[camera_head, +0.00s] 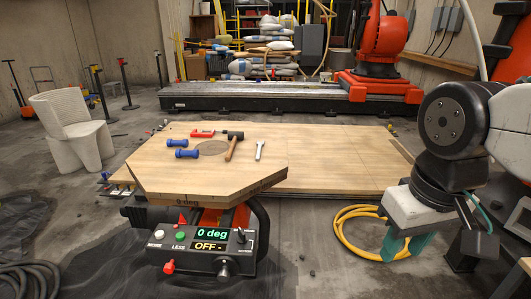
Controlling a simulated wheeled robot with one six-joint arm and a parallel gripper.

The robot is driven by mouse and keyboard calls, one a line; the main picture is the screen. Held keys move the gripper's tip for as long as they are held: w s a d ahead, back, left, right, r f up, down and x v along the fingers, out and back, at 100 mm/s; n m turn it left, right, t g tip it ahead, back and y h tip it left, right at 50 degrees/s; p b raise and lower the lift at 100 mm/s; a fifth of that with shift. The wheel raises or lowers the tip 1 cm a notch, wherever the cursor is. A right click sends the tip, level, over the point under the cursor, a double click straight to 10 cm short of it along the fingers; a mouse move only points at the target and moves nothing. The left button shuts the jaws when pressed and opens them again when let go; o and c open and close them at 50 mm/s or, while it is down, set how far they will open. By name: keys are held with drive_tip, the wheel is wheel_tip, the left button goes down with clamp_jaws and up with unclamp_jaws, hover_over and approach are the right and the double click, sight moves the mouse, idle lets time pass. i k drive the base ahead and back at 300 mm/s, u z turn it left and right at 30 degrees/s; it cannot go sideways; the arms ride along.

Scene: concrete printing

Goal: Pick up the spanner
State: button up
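The spanner (260,150) is a small silver tool. It lies flat on the light wooden board (190,187), right of the hammer, with its length running away from me. My gripper (394,249) hangs at the right with teal fingers pointing down. It is well to the right of the board and in front of it, apart from the spanner. I see nothing held in it. The angle does not show clearly whether its fingers are apart.
A wooden-handled hammer (231,149), a red tool (203,133) and two blue dumbbell-shaped pieces (187,154) share the board. A control box (207,247) reads "0 deg" and "OFF" in front. A yellow cable (350,240) lies on the floor. The board's right part is clear.

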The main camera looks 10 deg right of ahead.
sight(260, 144)
drive_tip(key=z, duration=0.15)
drive_tip(key=i, duration=1.1)
drive_tip(key=u, duration=0.8)
